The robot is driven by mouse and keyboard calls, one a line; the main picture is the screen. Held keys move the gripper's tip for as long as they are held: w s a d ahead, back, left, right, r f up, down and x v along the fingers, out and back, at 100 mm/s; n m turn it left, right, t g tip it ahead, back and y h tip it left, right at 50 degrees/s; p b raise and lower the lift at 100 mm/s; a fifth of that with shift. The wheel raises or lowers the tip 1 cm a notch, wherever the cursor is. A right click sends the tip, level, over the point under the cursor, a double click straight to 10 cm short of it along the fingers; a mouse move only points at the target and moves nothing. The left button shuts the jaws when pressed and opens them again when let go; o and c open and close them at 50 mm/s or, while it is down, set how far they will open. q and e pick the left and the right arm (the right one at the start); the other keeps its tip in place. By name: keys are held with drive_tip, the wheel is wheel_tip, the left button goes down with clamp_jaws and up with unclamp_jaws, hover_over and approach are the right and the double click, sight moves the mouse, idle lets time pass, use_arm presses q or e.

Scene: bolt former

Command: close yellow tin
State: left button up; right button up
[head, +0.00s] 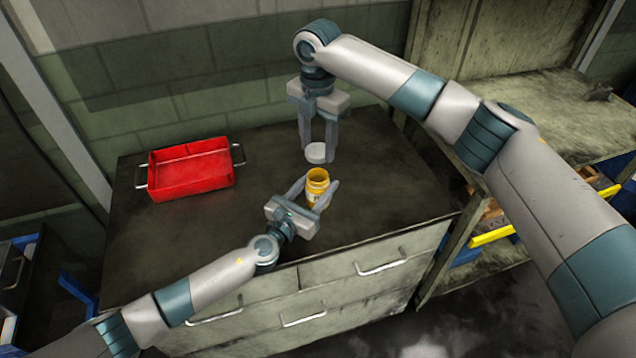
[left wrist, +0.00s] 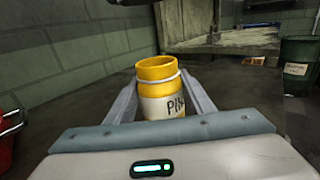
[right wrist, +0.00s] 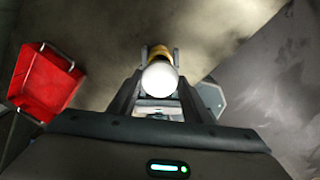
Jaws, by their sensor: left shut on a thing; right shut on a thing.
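The yellow tin (head: 316,184) stands open and upright above the cabinet top, with its dark mouth showing. It also shows in the left wrist view (left wrist: 158,88), with a white label and a pale ring below its rim. My left gripper (head: 318,192) is shut on the tin from the front. A round white lid (head: 318,153) is held by my right gripper (head: 318,152), which points straight down. The lid is above the tin and apart from it. In the right wrist view the lid (right wrist: 159,78) covers part of the tin (right wrist: 158,50).
A red tray (head: 192,170) with handles sits on the left of the cabinet top (head: 250,210). A wall stands behind. Shelving with yellow-edged bins (head: 492,237) is on the right. The cabinet top around the tin is clear.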

approach(318, 189)
drive_tip(key=shift+w+f, duration=1.15)
drive_tip(key=shift+w, duration=0.25)
drive_tip(key=shift+f, duration=0.85)
drive_tip(key=shift+f, duration=0.55)
